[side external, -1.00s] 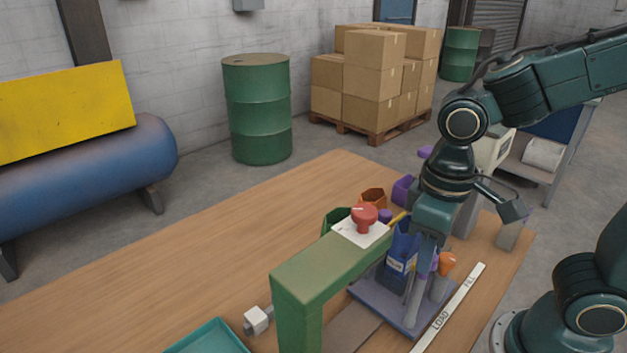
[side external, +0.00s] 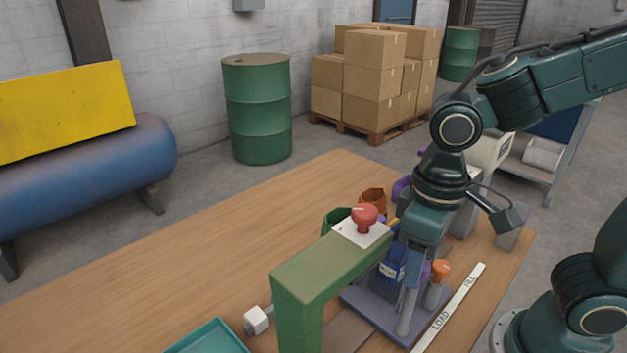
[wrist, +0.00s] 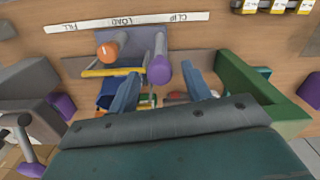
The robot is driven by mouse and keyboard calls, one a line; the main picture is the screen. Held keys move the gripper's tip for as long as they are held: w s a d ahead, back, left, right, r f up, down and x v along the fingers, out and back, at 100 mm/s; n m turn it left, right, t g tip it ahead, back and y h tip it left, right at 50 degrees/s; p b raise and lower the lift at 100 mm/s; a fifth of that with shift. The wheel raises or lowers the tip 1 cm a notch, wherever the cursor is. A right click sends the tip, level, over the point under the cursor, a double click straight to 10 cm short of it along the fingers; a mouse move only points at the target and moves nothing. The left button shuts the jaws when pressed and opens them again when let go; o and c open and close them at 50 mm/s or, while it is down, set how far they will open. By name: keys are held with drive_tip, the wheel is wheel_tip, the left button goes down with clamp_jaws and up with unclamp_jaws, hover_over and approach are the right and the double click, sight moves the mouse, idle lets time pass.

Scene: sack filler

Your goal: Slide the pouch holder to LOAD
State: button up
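The pouch holder is a grey-purple plate (side external: 372,310) with upright posts, one with an orange knob (side external: 441,269) and one with a purple knob (wrist: 159,69). A blue pouch (side external: 390,273) stands on it, partly hidden by my arm. The white label strip (side external: 463,295) runs along its front side; in the wrist view LOAD (wrist: 122,21) lies beside the plate, between FILL and CLIP. My gripper (wrist: 160,74) points down over the holder. Its blue fingers are apart, one on each side of the purple knob; contact is unclear.
A green frame (side external: 320,267) with a red button (side external: 365,216) stands close to the left of my gripper. Orange (side external: 373,198) and green (side external: 336,216) bins sit behind it. A teal tray (side external: 210,339) is at the front left. The table's left part is clear.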

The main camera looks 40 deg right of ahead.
drive_tip(key=shift+r, duration=0.15)
wheel_tip(320, 180, up, 14)
drive_tip(key=shift+f, duration=0.25)
idle(0.7)
drive_tip(key=shift+d, duration=0.1)
drive_tip(key=s+d+f+m+t, duration=0.2)
drive_tip(key=d+f+t, duration=0.3)
drive_tip(key=d, duration=0.5)
drive_tip(key=shift+s+d+f+t, duration=0.2)
drive_tip(key=shift+s+f+t, duration=0.15)
drive_tip(key=shift+f, duration=0.25)
